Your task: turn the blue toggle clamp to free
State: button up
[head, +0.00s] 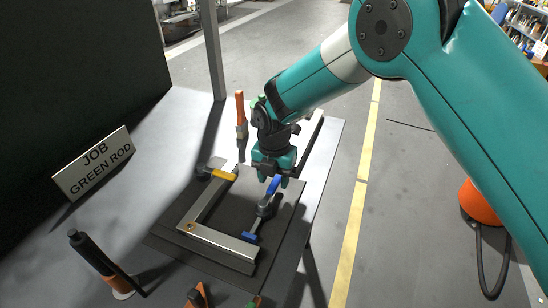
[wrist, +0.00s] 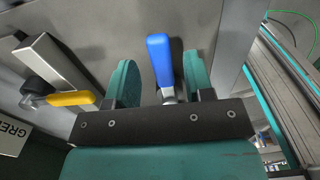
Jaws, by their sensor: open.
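The blue toggle clamp (head: 264,207) stands on the dark fixture plate (head: 172,240), near its right side. Its blue handle points up and tilts toward my gripper (head: 275,178). In the wrist view the blue handle (wrist: 159,60) lies between the two teal fingers of my gripper (wrist: 160,76). The fingers are open, with a gap on each side of the handle. The handle's lower end is partly hidden behind the dark gripper bar. A second clamp with a yellow handle (head: 222,174) sits at the plate's far left; its yellow handle (wrist: 72,98) also shows in the wrist view.
Steel bars (head: 222,243) form an angle on the plate. An orange-handled tool (head: 240,108) stands behind it, and a dark tool (head: 98,258) stands at front left.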

aim_at(274, 182)
notch_tip(274, 182, up, 17)
jog(key=b, duration=0.2)
dwell(0.3)
jog(key=s+d+r+m+y, duration=0.2)
jog(key=s+d+m, duration=0.5)
jog(key=s+m, duration=0.5)
jog(key=s+d+r+m+y, duration=0.1)
jog(key=s+d+m+y, duration=0.1)
jog(key=s+d+m, duration=0.6)
jog(key=s+m, duration=0.4)
jog(key=s, duration=0.2)
jog(key=shift+s+r+m, duration=0.4)
